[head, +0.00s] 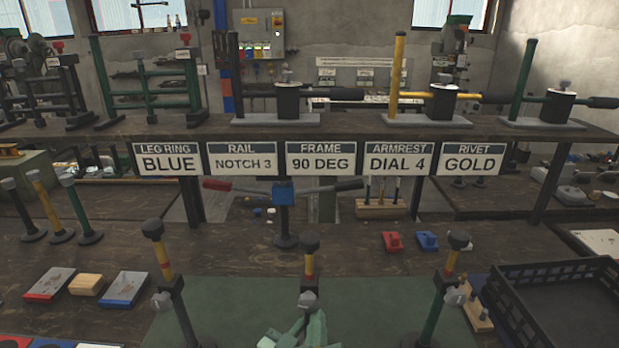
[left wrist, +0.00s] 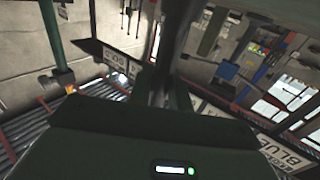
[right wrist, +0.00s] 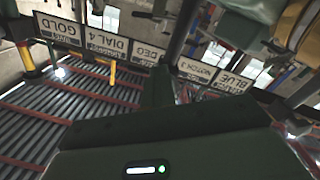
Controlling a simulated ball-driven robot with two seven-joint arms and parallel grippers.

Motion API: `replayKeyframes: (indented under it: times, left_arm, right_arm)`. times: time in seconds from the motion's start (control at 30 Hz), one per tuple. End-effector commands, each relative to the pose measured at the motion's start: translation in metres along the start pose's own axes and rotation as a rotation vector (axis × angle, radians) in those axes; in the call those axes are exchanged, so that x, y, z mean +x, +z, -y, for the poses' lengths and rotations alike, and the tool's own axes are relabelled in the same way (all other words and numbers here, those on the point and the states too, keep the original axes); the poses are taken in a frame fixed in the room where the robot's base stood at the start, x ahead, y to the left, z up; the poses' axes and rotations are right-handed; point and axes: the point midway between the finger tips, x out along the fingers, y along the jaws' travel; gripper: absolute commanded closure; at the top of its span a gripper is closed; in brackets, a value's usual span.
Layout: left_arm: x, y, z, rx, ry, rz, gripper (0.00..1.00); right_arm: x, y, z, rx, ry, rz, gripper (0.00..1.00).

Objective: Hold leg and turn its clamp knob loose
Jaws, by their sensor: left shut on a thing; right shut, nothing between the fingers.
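The middle leg (head: 309,264) stands upright on the green mat, with a dark round cap, a yellow and red banded tube and a darker collar. Its grey clamp knob (head: 308,300) is at the collar's front. My right gripper (head: 317,328), pale green, is shut and empty just below this knob; I cannot tell whether it touches it. My left gripper (left wrist: 160,84) is shut on a dark upright post in the left wrist view, apparently the middle leg. Its grip is hidden in the head view, and the leg's lower part is covered by the pale green fingers.
Similar legs stand left (head: 163,263) and right (head: 446,284) on the green mat (head: 240,300). A black crate (head: 555,268) is at the right. A sign shelf (head: 380,130) spans the back. Red and blue blocks lie on the bench.

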Motion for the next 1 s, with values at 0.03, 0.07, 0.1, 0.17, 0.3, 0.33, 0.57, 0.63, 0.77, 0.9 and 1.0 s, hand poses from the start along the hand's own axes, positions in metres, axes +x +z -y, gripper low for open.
replayKeyframes:
  times: [0.03,0.07,0.1,0.17,0.3,0.33,0.57,0.63,0.77,0.9,1.0]
  left_arm:
    - [-0.0007,0.0018,0.0000,0.002,0.000,0.005,1.00]
    - [-0.0007,0.0018,-0.0001,0.003,0.000,0.005,1.00]
    - [-0.0007,0.0018,-0.0001,0.003,0.000,0.005,1.00]
    - [-0.0007,0.0019,-0.0002,0.003,0.000,0.005,1.00]
    - [-0.0007,0.0020,-0.0004,0.003,0.001,0.005,1.00]
    - [-0.0007,0.0021,-0.0004,0.003,0.001,0.005,1.00]
    - [-0.0008,0.0024,-0.0005,0.004,0.001,0.006,1.00]
    - [-0.0008,0.0026,-0.0006,0.004,0.001,0.007,1.00]
    - [-0.0009,0.0028,-0.0006,0.005,0.001,0.007,1.00]
    - [-0.0009,0.0030,-0.0006,0.005,0.001,0.008,1.00]
    - [-0.0009,0.0030,-0.0006,0.005,0.001,0.008,1.00]
  right_arm:
    - [0.0002,-0.0026,-0.0026,0.005,0.003,-0.004,1.00]
    - [0.0003,-0.0027,-0.0034,0.006,0.003,-0.004,1.00]
    - [0.0002,-0.0027,-0.0044,0.005,0.003,-0.003,1.00]
    - [0.0000,-0.0033,-0.0056,0.005,0.002,-0.003,1.00]
    - [0.0004,-0.0045,-0.0088,0.004,0.003,-0.005,1.00]
    - [0.0004,-0.0047,-0.0091,0.004,0.003,-0.005,1.00]
    - [0.0001,-0.0057,-0.0099,0.005,0.001,-0.007,1.00]
    - [0.0001,-0.0059,-0.0099,0.006,0.001,-0.007,1.00]
    - [0.0001,-0.0061,-0.0099,0.006,0.001,-0.007,1.00]
    - [0.0001,-0.0054,-0.0101,0.006,0.001,-0.007,1.00]
    - [0.0001,-0.0021,-0.0114,0.006,0.001,-0.006,1.00]
